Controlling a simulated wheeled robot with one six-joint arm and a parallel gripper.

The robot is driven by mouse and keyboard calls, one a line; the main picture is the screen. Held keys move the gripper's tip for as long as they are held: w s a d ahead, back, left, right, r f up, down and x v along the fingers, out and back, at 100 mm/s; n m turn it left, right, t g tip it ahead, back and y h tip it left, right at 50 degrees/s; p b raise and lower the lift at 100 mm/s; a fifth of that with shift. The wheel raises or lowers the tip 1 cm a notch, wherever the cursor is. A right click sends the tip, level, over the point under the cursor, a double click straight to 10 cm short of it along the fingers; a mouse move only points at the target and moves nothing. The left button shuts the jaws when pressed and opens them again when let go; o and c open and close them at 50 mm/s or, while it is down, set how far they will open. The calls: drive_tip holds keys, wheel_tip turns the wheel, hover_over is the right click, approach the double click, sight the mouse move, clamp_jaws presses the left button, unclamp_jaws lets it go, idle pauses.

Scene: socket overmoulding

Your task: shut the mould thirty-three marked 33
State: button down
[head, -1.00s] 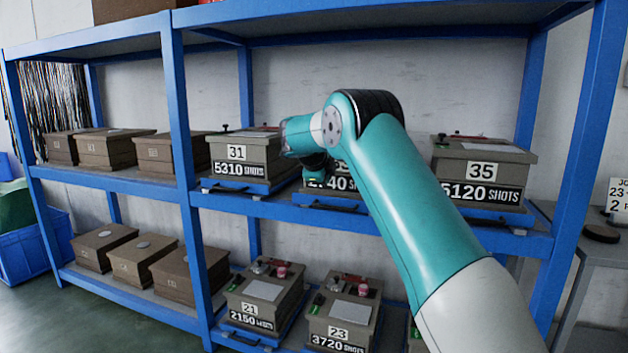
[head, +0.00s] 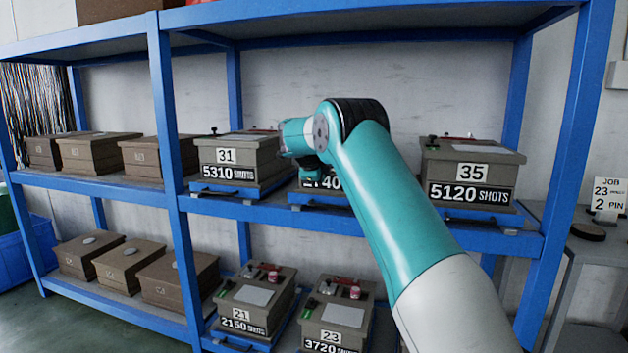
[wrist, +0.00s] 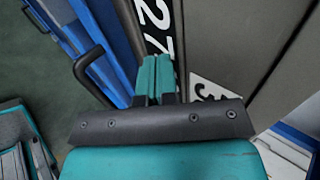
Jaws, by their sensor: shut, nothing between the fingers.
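The mould 33 (head: 322,183) stands on the middle shelf between moulds 31 and 35. My arm hides most of it in the head view; part of its shot-count plate shows. In the wrist view its grey-brown side (wrist: 222,45) fills the upper right, with a black plate reading "27" and a partly covered white number plate showing a 3. My gripper (wrist: 155,72) is shut and empty, its teal fingers together in front of the mould's plates. I cannot tell whether they touch it. How far the lid is open cannot be told.
Mould 31 (head: 238,158) is close on the left and mould 35 (head: 470,172) on the right. Blue shelf posts (head: 556,150) and the upper shelf (head: 370,22) bound the space. A dark handle (wrist: 88,68) on a blue tray lies left of the fingers in the wrist view.

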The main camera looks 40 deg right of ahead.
drive_tip(key=s+a+f+b+v, duration=0.1)
drive_tip(key=a+f+v, duration=0.1)
drive_tip(key=v, duration=1.1)
drive_tip(key=s+a+f+n+t+y, duration=0.1)
drive_tip(key=s+a+f+n+y, duration=0.15)
drive_tip(key=a+n, duration=0.5)
drive_tip(key=s+a+f+n+y, duration=0.1)
drive_tip(key=a+n+y, duration=0.2)
drive_tip(key=a+n, duration=0.45)
drive_tip(key=s+a+f+n+g+y, duration=0.2)
drive_tip(key=s+a+f+n, duration=0.1)
drive_tip(key=s+a+n, duration=0.65)
drive_tip(key=s+a+f+n+g+y, duration=0.25)
drive_tip(key=s+a+n, duration=0.4)
drive_tip(key=s, duration=0.65)
drive_tip(key=s+a+f+n+g+y, duration=0.1)
drive_tip(key=s+a+f+n+y, duration=0.15)
drive_tip(key=s+a+n, duration=0.6)
wheel_tip(320, 180, up, 24)
drive_tip(key=s+m+p, duration=0.1)
drive_tip(key=m+p, duration=0.1)
drive_tip(key=p, duration=2.1)
drive_tip(key=shift+f+p, duration=0.2)
drive_tip(key=shift+p, duration=0.15)
drive_tip(key=shift+a, duration=0.15)
